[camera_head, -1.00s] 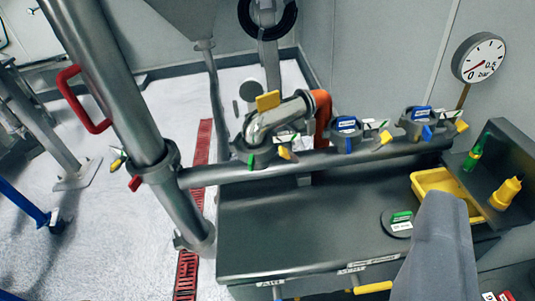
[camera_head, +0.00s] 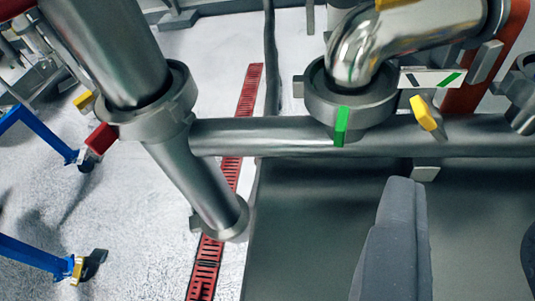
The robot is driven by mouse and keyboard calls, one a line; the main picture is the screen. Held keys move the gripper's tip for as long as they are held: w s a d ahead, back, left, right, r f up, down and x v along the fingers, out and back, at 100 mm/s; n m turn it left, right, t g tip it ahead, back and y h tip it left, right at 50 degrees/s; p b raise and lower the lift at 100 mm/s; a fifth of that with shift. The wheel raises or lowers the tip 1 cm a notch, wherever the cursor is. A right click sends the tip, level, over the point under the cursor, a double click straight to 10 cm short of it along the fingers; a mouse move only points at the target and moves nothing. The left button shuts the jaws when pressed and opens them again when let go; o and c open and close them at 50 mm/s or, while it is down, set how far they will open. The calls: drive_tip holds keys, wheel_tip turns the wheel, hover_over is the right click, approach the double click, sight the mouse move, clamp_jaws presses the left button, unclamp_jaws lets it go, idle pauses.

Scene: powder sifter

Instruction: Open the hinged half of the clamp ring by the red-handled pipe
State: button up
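The steel pipe (camera_head: 105,50) comes down from the upper left, with a bit of its red handle (camera_head: 13,8) at the top left corner. A grey clamp ring (camera_head: 150,118) sits around its lower end, where it meets the horizontal pipe. The ring looks closed around the joint. A red tab (camera_head: 100,138) and a yellow tab (camera_head: 84,100) stick out on its left side. My gripper (camera_head: 405,192) shows as a grey shape at the lower right, apart from the ring and to its right. Its finger gap cannot be made out. Nothing shows held at its tip.
The horizontal pipe (camera_head: 270,135) runs along the dark bench (camera_head: 310,220). Blue bars (camera_head: 35,255) stand at left above open floor.

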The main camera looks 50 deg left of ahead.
drive_tip(key=n+y, duration=0.1)
approach(340, 134)
drive_tip(key=shift+g, duration=0.4)
drive_tip(key=b+x, duration=0.1)
drive_tip(key=x, duration=0.8)
drive_tip(key=shift+w+r, duration=0.1)
drive_tip(key=shift+w, duration=0.2)
drive_tip(key=shift+w+a, duration=0.15)
drive_tip(key=shift+w, duration=0.15)
clamp_jaws()
